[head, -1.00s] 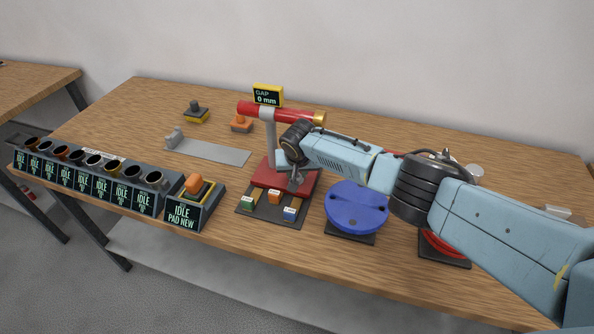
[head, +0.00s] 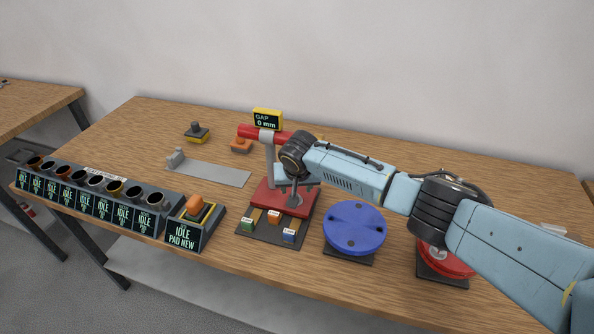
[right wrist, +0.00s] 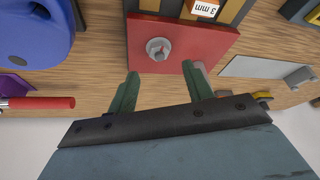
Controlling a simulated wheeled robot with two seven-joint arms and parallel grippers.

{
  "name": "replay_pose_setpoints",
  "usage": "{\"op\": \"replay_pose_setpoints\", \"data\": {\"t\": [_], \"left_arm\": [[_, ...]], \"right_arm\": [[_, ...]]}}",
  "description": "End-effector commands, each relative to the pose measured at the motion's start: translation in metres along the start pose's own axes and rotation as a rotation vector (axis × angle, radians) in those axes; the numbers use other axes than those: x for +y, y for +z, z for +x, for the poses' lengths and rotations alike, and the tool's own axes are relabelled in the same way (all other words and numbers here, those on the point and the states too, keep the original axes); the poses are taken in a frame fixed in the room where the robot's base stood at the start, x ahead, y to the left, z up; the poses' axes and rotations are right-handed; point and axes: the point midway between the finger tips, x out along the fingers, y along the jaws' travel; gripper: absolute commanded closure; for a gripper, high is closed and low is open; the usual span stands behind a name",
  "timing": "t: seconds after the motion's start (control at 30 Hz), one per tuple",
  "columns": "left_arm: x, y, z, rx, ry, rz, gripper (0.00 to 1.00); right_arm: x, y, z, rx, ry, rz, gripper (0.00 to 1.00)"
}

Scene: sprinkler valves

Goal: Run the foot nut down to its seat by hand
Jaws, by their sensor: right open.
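The foot nut (right wrist: 158,49) is a grey nut with a round washer-like base on the red foot plate (right wrist: 190,42) in the right wrist view. In the head view the red plate (head: 268,196) stands under the grey post. My right gripper (right wrist: 161,72) is open, its two green fingers apart and pointing toward the nut. The nut lies ahead of the gap between them, and I see no contact. In the head view my right gripper (head: 294,186) hangs over the plate and partly hides it. Whether the nut is seated cannot be told. My left gripper is out of view.
A red tube (head: 258,134) tops the post, before a display reading GAP 0 mm (head: 267,119). Small labelled blocks (head: 274,217) sit in front of the plate. A blue disc (head: 355,227) stands right. A pad box (head: 190,228) and row of cups stand left.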

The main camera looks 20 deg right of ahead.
Motion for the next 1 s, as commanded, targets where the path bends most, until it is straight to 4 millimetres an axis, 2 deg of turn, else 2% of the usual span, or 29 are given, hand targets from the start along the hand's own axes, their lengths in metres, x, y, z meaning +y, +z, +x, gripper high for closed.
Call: {"op": "replay_pose_setpoints", "data": {"t": [0.2, 0.43, 0.63, 0.9, 1.0], "left_arm": [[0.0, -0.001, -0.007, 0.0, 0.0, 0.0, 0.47], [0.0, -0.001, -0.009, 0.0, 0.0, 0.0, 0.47], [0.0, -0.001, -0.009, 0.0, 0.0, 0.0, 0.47], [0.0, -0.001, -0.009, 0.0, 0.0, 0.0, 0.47], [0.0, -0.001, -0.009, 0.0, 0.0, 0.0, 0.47]], "right_arm": [[-0.001, -0.001, -0.04, 0.002, -0.003, -0.001, 0.5], [-0.001, 0.0, -0.07, 0.001, -0.003, 0.0, 0.5], [-0.001, 0.0, -0.08, 0.001, -0.002, 0.0, 0.5], [-0.001, 0.0, -0.08, 0.0, -0.002, 0.0, 0.5], [-0.004, 0.008, -0.076, -0.007, -0.013, -0.014, 0.5]]}}
